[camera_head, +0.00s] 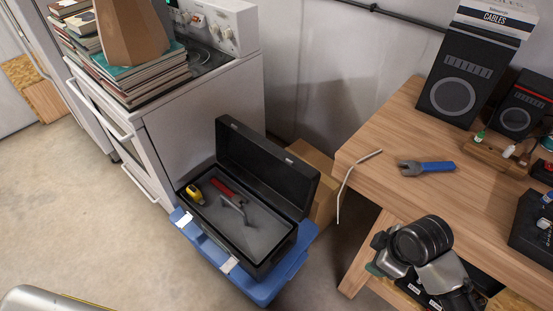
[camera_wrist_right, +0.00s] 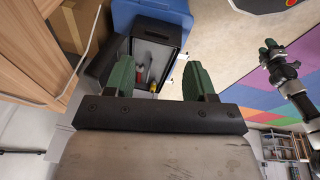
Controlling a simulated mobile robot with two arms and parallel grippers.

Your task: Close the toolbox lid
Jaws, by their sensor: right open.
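The black toolbox (camera_head: 268,262) stands open on a blue bin, with its lid (camera_head: 262,165) raised along the back right side. A red-handled tool, a yellow tape measure and a grey tool lie inside. In the right wrist view the toolbox (camera_wrist_right: 155,30) lies beyond my fingers, with its dark lid (camera_wrist_right: 104,62) to the left. My right gripper (camera_wrist_right: 158,80) is open and empty, its green fingers wide apart. In the head view my right arm is at the lower right, apart from the lid. My left gripper (camera_wrist_right: 268,50) seems to show at the right; its jaw state is unclear.
The blue bin (camera_head: 300,266) supports the toolbox. A white stove (camera_head: 215,100) stands left of it, a cardboard box (camera_head: 318,162) behind. A wooden workbench (camera_head: 392,135) is at the right, with a cable over its edge. Floor at the left is clear.

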